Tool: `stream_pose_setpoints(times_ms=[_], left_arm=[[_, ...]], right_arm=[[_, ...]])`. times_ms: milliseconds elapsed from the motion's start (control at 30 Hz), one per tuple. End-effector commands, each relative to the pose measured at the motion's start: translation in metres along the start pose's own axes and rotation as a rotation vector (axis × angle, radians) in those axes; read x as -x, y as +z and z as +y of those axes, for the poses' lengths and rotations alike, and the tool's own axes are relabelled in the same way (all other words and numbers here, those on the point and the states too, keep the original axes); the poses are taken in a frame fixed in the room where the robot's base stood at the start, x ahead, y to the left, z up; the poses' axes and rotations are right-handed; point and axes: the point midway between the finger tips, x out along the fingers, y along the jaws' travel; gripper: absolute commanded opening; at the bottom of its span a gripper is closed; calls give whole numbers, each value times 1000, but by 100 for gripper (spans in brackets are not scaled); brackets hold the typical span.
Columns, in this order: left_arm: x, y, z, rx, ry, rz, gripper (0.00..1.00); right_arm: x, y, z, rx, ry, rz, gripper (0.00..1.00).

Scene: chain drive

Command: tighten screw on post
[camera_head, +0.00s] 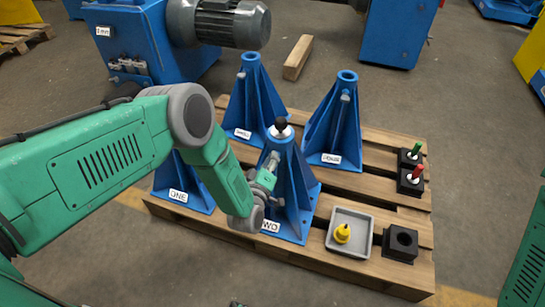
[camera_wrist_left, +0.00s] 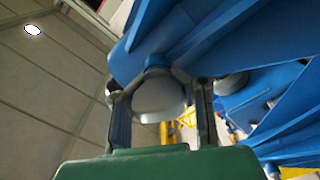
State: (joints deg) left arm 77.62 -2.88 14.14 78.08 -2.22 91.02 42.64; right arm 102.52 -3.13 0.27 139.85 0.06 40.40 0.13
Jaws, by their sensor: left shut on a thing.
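The blue post labelled TWO (camera_head: 291,189) stands upright at the front of the pallet. A black ball on a white collar (camera_head: 281,127) sits on its top. My left gripper (camera_head: 267,174) is at the upper left side of this post. In the left wrist view my left gripper (camera_wrist_left: 158,92) has a finger on each side of a round grey screw knob (camera_wrist_left: 157,101) and is shut on it. The knob sits against the blue post (camera_wrist_left: 200,45). In the head view the knob is mostly hidden by the gripper. My right gripper is not in view.
Post ONE (camera_head: 184,184) is partly behind my left arm. Two more blue posts (camera_head: 254,103) (camera_head: 337,122) stand behind. On the pallet (camera_head: 385,212) are a grey tray (camera_head: 363,246) with a yellow item (camera_head: 343,233), a black block (camera_head: 400,244), and black holders with green (camera_head: 416,149) and red (camera_head: 417,172) items.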

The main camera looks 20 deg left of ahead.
Motion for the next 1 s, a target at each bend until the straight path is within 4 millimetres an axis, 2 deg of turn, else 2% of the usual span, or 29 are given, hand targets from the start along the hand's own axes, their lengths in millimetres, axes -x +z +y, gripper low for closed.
stream_pose_setpoints(times_ms=[33,700,1000], left_arm=[[8,8,-3,-41,-12,-20,0],[9,10,-2,-669,-7,-24,0],[8,10,-2,-881,-4,-25,0]], right_arm=[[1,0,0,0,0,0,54],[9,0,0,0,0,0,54],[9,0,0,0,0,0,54]])
